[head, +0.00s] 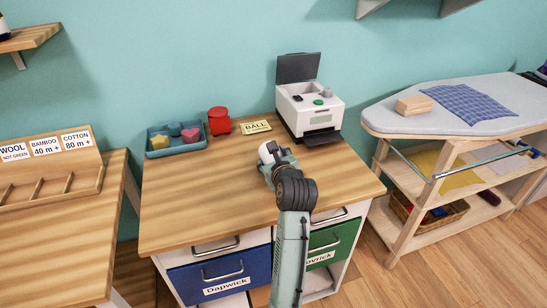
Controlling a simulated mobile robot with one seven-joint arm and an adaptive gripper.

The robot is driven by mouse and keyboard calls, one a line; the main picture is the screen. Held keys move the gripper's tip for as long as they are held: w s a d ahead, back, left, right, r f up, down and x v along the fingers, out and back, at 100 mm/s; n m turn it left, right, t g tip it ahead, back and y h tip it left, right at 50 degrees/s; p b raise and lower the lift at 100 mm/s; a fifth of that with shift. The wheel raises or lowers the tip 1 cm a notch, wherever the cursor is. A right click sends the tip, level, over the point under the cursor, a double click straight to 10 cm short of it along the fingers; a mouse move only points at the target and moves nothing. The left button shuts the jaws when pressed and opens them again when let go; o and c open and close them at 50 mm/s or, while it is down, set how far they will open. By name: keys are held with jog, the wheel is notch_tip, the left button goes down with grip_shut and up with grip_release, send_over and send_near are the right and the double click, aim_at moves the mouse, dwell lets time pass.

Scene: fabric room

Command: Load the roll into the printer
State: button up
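The white printer (308,117) stands at the back right of the wooden desk, its dark lid (298,68) raised. Inside its open top are a green round part and small grey and black parts. My gripper (272,153) is over the middle of the desk, in front and to the left of the printer, apart from it. A white rounded thing (265,152), which looks like the roll, shows at the gripper's far end. The wrist hides most of the fingers, so I cannot tell whether they are closed on it.
A yellow "BALL" card (256,127), a red object (219,121) and a blue tray (161,152) of colored shapes sit along the desk's back. The front left of the desk (200,210) is clear. An ironing board (450,120) stands right; a table with a rack (50,185) stands left.

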jog(key=shift+f, duration=0.1)
jog(key=o, duration=1.3)
jog(key=b+v, duration=0.1)
jog(key=v, duration=1.1)
